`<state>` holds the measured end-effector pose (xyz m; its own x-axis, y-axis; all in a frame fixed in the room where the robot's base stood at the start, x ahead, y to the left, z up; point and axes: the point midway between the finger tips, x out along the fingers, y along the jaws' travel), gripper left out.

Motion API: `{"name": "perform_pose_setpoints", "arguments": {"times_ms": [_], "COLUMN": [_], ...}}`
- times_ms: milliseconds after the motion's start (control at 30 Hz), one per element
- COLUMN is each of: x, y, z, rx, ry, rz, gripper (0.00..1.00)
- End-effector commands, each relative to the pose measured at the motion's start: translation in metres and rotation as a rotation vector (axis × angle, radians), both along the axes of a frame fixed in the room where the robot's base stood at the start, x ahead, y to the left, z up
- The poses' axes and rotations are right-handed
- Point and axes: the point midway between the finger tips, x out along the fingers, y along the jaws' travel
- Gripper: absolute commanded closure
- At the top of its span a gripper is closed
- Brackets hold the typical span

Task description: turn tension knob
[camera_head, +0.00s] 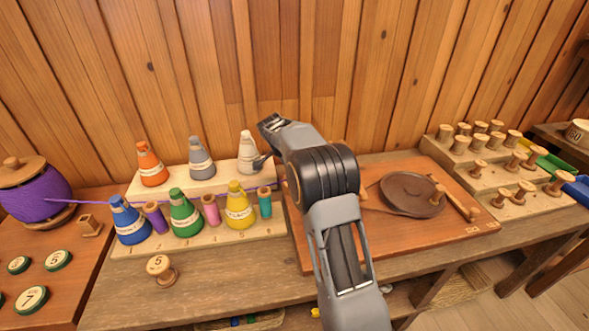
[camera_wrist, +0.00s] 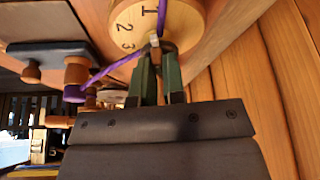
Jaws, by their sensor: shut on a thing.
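In the wrist view, a round pale wooden dial (camera_wrist: 185,20) carries the numbers 1, 2 and 3. The small tension knob (camera_wrist: 154,40) is at the dial's lower part. My gripper (camera_wrist: 157,50) is shut on the knob, its two dark green fingers close together around it. A purple thread (camera_wrist: 108,72) runs from a peg at the left up to the dial, passing beside the fingertips. In the head view my arm hides the knob, the dial and the fingertips.
A purple thread spool (camera_head: 35,192) stands at the far left. Coloured cones, such as the yellow cone (camera_head: 239,207), stand on a stepped rack (camera_head: 130,251). A dark round plate (camera_head: 408,193) lies on the orange board (camera_head: 470,228). Wooden spools fill the rack (camera_head: 480,171) at right.

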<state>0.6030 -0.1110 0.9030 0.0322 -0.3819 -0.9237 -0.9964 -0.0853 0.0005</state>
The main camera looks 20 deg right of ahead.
Motion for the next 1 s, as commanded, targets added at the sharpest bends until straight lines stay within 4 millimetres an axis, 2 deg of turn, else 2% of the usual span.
{"name": "perform_pose_setpoints", "arguments": {"times_ms": [600,633,800,900,1000], "x": [0.0006,0.0006,0.0006,0.0005,0.0005], "y": [0.0003,0.0003,0.0001,0.0,0.0], "z": [0.0002,0.0002,0.0002,0.0001,0.0], "rx": [0.002,0.002,0.001,0.001,0.001], "ry": [-0.001,-0.001,-0.001,-0.001,-0.001], "rz": [-0.04,-0.04,-0.04,-0.04,-0.039], "gripper": [1.0,0.88,0.72,0.64,0.64]}}
